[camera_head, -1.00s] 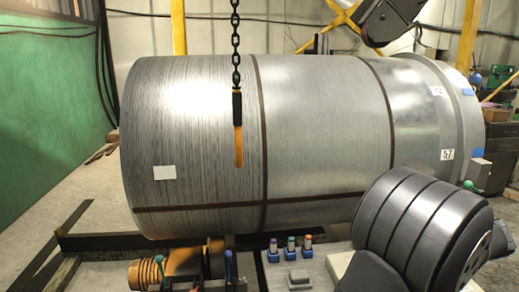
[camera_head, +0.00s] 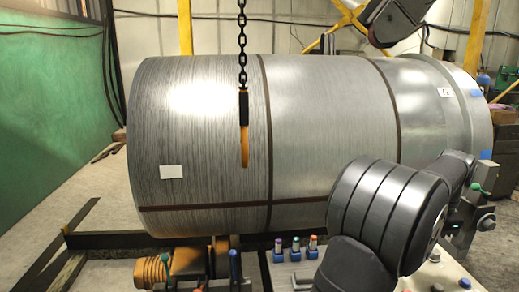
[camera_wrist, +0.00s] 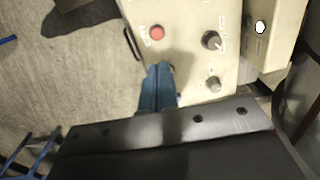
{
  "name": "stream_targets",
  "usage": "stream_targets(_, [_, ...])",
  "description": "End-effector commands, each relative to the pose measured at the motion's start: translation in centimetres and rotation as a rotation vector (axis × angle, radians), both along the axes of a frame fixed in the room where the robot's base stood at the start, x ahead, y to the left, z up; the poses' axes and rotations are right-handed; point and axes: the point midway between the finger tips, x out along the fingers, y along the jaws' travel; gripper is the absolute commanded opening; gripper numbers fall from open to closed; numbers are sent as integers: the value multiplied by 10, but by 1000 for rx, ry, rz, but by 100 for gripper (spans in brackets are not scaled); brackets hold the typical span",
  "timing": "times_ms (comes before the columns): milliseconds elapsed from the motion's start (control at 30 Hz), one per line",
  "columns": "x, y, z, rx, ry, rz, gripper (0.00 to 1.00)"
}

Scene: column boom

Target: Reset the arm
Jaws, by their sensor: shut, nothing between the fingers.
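My gripper (camera_wrist: 158,68) shows in the wrist view as two blue fingers pressed together, shut and empty. Its tips are over the edge of a cream control panel (camera_wrist: 190,80), below a red button (camera_wrist: 157,32) and left of two dark knobs, the upper (camera_wrist: 211,40) and the lower (camera_wrist: 212,83). I cannot tell whether the tips touch the panel. In the head view my dark, ribbed arm fills the lower right, and I cannot make out the fingers there.
A large metal drum (camera_head: 320,130) with dark bands fills the middle. A hook (camera_head: 244,130) hangs on a chain before it. Several coloured-top pegs (camera_head: 295,245) stand below it, left of my arm. Floor (camera_wrist: 75,85) is clear left of the panel.

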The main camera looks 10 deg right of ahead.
Motion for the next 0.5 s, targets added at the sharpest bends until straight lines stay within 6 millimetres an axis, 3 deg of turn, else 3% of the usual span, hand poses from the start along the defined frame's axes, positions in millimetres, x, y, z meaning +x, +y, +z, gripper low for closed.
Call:
stream_targets(100, [1, -2, 11, -47, 62, 29, 0])
stream_targets(500, [-1, -2, -76, -37, 57, 24, 0])
